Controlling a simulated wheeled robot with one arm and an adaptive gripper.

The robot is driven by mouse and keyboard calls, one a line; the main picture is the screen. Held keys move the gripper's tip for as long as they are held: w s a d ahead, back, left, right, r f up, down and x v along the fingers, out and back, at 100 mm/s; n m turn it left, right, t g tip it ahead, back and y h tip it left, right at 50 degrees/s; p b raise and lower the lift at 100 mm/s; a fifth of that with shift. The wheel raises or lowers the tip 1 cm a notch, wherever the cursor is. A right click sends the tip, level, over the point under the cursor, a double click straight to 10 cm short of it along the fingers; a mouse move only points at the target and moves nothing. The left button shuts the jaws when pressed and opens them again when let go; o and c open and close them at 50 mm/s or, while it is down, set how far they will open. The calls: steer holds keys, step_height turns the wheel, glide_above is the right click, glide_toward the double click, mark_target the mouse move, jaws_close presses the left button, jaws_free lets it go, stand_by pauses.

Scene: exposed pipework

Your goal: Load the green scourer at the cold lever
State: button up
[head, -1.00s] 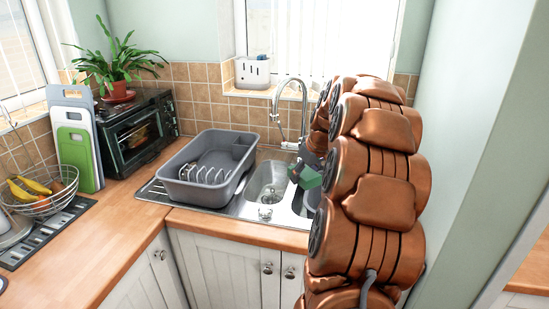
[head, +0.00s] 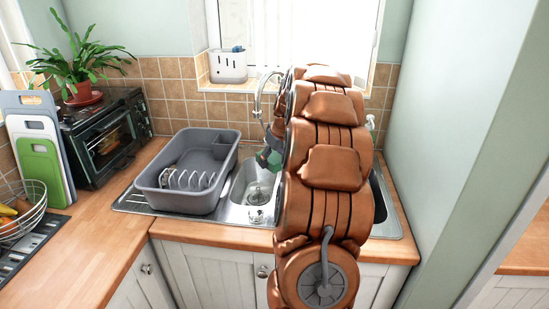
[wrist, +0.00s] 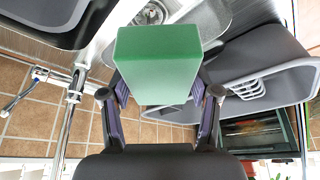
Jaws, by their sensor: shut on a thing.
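My gripper (wrist: 157,100) is shut on the green scourer (wrist: 157,62), a plain green block held between its two fingers in the wrist view. In the head view the scourer (head: 268,161) shows partly beside my arm, above the sink. The chrome tap (head: 261,95) rises behind the sink, partly covered by my arm. In the wrist view the tap (wrist: 67,125) is left of the scourer and apart from it. A chrome lever (wrist: 38,73) sticks out from it there; I cannot tell whether it is the cold one.
A grey dish rack (head: 180,200) stands on the drainer left of the sink bowl (head: 250,190). A white caddy (head: 228,67) sits on the windowsill. A toaster oven (head: 105,140), plant and chopping boards stand further left. The front left worktop (head: 100,240) is clear.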

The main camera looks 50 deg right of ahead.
mark_target(274, 160)
steer(key=w+d+f+p, duration=0.1)
steer(key=w+d+p, duration=0.2)
steer(key=w, duration=0.2)
steer(key=shift+w+d+f, duration=0.2)
steer(key=shift+w+d, duration=0.2)
steer(key=shift+w, duration=0.25)
steer(key=shift+w+d+f, duration=0.2)
steer(key=shift+w+d, duration=0.15)
steer(key=shift+w, duration=0.25)
steer(key=shift+w+d+f, duration=0.2)
steer(key=shift+w+d, duration=0.2)
steer(key=shift+w, duration=0.25)
steer(key=shift+s+a+b, duration=0.65)
steer(key=shift+s+b, duration=0.25)
steer(key=shift+s, duration=0.25)
steer(key=shift+s+a+b, duration=0.7)
steer(key=shift+s+b, duration=0.15)
steer(key=shift+s, duration=0.25)
steer(key=shift+s+a+b, duration=0.65)
steer(key=shift+s+b, duration=0.25)
steer(key=shift+s, duration=0.25)
steer(key=shift+s+r, duration=0.1)
steer(key=shift+r, duration=0.05)
